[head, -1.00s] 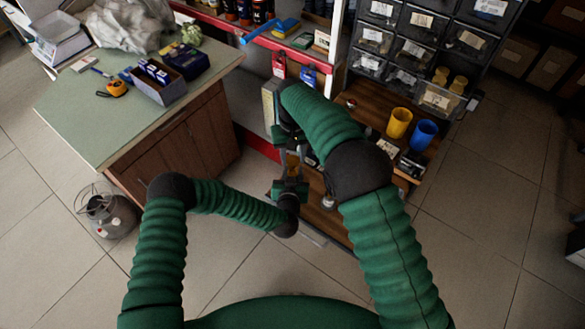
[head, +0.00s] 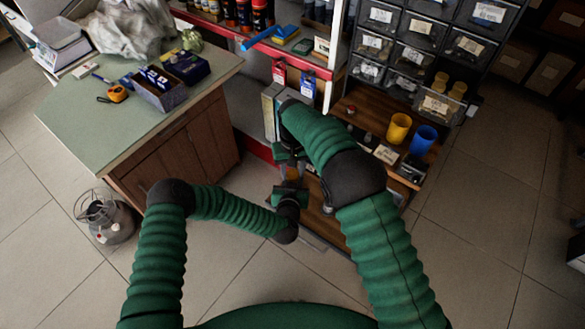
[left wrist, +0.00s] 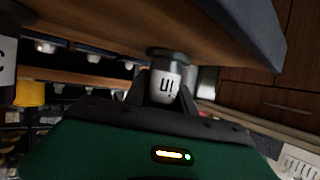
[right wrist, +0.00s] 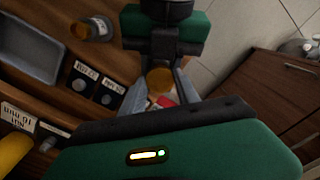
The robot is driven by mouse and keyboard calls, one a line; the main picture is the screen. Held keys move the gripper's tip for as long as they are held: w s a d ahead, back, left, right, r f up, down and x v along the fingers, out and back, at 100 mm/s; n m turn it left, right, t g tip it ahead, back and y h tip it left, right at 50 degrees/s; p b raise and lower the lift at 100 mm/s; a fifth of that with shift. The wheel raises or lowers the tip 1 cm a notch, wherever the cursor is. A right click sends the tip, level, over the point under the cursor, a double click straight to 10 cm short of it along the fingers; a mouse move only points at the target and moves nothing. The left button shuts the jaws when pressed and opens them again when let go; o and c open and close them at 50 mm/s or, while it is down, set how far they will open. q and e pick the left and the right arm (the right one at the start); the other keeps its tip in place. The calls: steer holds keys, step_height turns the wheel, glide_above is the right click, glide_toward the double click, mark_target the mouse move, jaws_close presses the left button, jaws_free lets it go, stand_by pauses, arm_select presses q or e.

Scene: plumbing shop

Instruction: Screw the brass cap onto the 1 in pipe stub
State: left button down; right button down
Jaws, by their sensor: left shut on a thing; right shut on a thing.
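My left gripper (head: 291,190) is shut on a pale stub with a dark-lettered label (left wrist: 164,86); the lettering shows upside down in the left wrist view. A dark round collar (left wrist: 169,56) sits at the stub's end there. My right gripper (head: 290,172) is close to the left one in the head view, just beyond it. In the right wrist view its fingers are shut on the round brass cap (right wrist: 158,80). The left gripper (right wrist: 165,30) shows just above the cap there. The contact between cap and stub is hidden.
A low wooden bench (head: 350,135) with a yellow cup (head: 398,128) and a blue cup (head: 423,139) lies right of the grippers. Dark blocks with labels (right wrist: 82,77) and a grey tray (right wrist: 28,48) are beside the cap. A green-topped counter (head: 75,125) stands left.

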steer(key=shift+f, duration=0.7)
stand_by(0.5)
steer(key=m, duration=0.6)
steer(key=shift+m, duration=0.3)
steer(key=c, duration=0.9)
jaws_free()
steer(key=shift+r, duration=0.1)
step_height(320, 180, up, 4)
steer(key=shift+r, duration=0.15)
